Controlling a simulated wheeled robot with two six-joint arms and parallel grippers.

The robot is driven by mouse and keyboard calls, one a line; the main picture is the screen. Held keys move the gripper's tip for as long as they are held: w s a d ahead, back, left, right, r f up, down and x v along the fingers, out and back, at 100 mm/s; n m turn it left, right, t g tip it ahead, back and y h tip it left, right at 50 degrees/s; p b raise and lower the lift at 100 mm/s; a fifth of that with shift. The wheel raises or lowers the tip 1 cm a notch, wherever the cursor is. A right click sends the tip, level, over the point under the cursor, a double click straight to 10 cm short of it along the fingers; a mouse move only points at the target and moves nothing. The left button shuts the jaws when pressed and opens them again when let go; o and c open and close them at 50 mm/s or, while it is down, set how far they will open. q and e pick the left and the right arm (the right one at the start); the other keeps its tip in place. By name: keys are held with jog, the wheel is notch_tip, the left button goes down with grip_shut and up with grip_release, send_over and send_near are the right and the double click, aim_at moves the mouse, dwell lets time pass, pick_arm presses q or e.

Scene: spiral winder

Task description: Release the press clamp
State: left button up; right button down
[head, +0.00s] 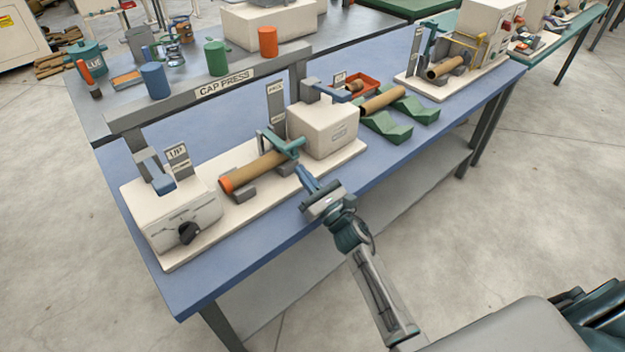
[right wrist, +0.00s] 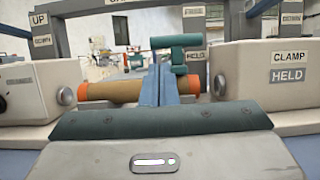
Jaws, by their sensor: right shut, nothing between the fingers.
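The cap press holds a brown tube (head: 252,172) with orange ends, lying in grey cradles between two white boxes; the tube also shows in the right wrist view (right wrist: 115,92). A teal clamp handle (head: 284,145) stands over the tube's right end. It shows as a T-shaped bar in the right wrist view (right wrist: 176,43). The right box (right wrist: 285,85) carries a label reading CLAMP HELD. My right gripper (head: 303,171) is shut and empty, just in front of the handle. In the right wrist view its blue fingers overlap the handle; contact cannot be told. My left gripper is out of view.
The left box (head: 172,215) has a black knob and an UP sign above it. A grey CAP PRESS beam (head: 224,85) spans behind. Green blocks (head: 388,128) with another tube lie to the right. The blue table's front edge (head: 250,262) is clear.

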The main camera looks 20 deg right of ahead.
jog(key=p+x, duration=0.1)
jog(key=x, duration=0.2)
jog(key=shift+w+a+r, duration=0.15)
jog(key=shift+w+r, duration=0.05)
jog(key=shift+w, duration=0.15)
jog(key=shift+r, duration=0.1)
